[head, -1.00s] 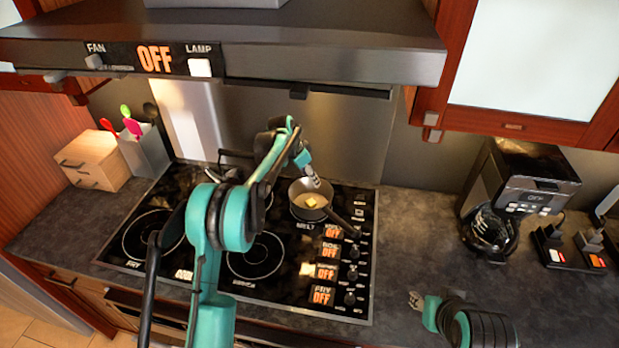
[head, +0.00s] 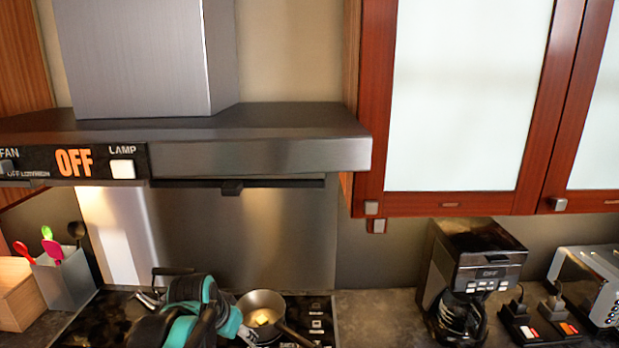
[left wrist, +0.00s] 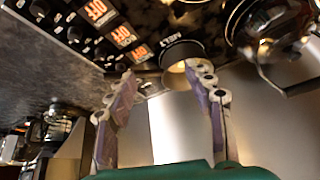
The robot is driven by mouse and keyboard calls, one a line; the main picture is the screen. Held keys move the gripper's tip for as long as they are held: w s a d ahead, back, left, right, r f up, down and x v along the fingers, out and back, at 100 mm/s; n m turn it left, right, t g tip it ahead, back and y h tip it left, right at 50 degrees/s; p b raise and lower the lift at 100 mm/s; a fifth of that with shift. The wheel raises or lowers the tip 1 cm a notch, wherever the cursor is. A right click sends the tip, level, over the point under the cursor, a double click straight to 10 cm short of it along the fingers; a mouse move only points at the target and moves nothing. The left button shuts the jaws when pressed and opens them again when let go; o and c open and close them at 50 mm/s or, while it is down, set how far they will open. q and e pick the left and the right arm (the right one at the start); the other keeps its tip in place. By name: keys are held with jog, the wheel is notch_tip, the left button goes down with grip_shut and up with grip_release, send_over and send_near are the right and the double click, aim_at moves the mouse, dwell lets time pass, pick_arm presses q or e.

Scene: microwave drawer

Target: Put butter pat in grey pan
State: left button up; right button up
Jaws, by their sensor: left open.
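The grey pan (head: 281,323) sits on the cooktop at the bottom of the head view, its handle reaching down to the right. The yellow butter pat (head: 264,318) lies inside it. My left gripper (head: 246,335) is just left of the pan in the head view, partly cut off by the bottom edge. In the left wrist view my left gripper (left wrist: 165,74) has its fingers spread with nothing between them. The grey pan (left wrist: 182,50) shows beyond the fingertips there, seen from its side. My right gripper is not in view.
A range hood (head: 260,150) overhangs the cooktop (head: 318,318). A metal pot (left wrist: 285,45) shows at the right of the left wrist view. A coffee maker (head: 470,275) and a toaster (head: 590,280) stand right. A utensil holder (head: 65,278) stands left.

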pick_arm(q)
jog(key=s+f+n+t+b, duration=0.1)
jog(key=s+f+b, duration=0.1)
jog(key=s+f, duration=0.4)
jog(key=s+a+f+n+y+b, duration=0.1)
jog(key=s+f, duration=0.4)
jog(key=s, duration=0.7)
jog(key=shift+s+f+n+t+b, duration=0.4)
jog(key=shift+n+b, duration=0.4)
jog(key=shift+b, duration=0.1)
jog(key=shift+a, duration=0.1)
dwell(0.4)
